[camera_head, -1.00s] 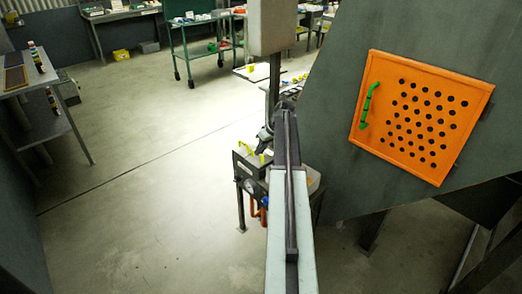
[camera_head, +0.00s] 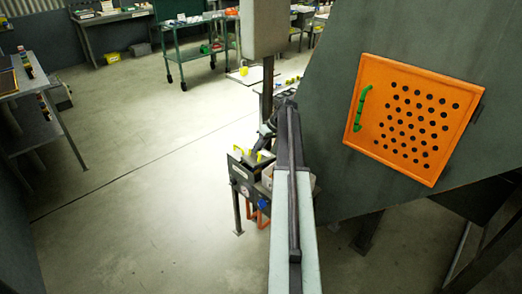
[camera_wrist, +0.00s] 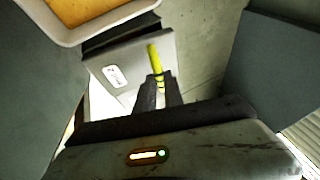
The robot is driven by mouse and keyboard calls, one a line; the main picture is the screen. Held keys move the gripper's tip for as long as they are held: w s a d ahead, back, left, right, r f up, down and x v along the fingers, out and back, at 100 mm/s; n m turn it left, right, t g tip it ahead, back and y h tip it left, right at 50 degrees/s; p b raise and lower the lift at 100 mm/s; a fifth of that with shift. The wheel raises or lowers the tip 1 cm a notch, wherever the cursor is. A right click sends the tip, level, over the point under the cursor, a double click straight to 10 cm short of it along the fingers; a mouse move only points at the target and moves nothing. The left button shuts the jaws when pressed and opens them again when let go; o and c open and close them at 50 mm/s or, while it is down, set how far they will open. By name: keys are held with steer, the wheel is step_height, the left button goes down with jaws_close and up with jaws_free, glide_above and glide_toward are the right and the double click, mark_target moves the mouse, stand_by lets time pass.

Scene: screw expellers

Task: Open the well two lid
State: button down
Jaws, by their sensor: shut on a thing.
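A grey lid (camera_wrist: 120,70) with a white label fills the upper middle of the wrist view. It has a yellow handle (camera_wrist: 153,58). My gripper (camera_wrist: 158,82) is shut on this handle, with its two dark fingers around the lower part. The label is too blurred to read, and I cannot tell how far the lid is raised. In the head view, the small stand with the wells (camera_head: 239,178) is left of my arm, with yellow handles on top. My gripper is mostly hidden there behind my own arm.
A tray with orange-yellow contents (camera_wrist: 95,8) is close at the wrist view's top left. A large grey housing with an orange perforated panel (camera_head: 412,118) stands right of my arm. A shelf table (camera_head: 35,110) is at the left. The floor between is clear.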

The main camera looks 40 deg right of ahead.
steer(key=d+r+p, duration=0.2)
steer(key=d+r, duration=0.1)
steer(key=d, duration=0.4)
steer(key=shift+s+d, duration=0.2)
steer(key=shift+s, duration=0.05)
steer(key=shift+r, duration=0.1)
stand_by(0.4)
steer(key=c, duration=1.5)
jaws_free()
steer(key=shift+w+d, duration=0.1)
steer(key=shift+w, duration=0.1)
steer(key=shift+o, duration=0.2)
steer(key=shift+p, duration=0.4)
step_height(320, 180, up, 5)
steer(key=p, duration=0.5)
steer(key=s+a, duration=1.1)
steer(key=s, duration=0.1)
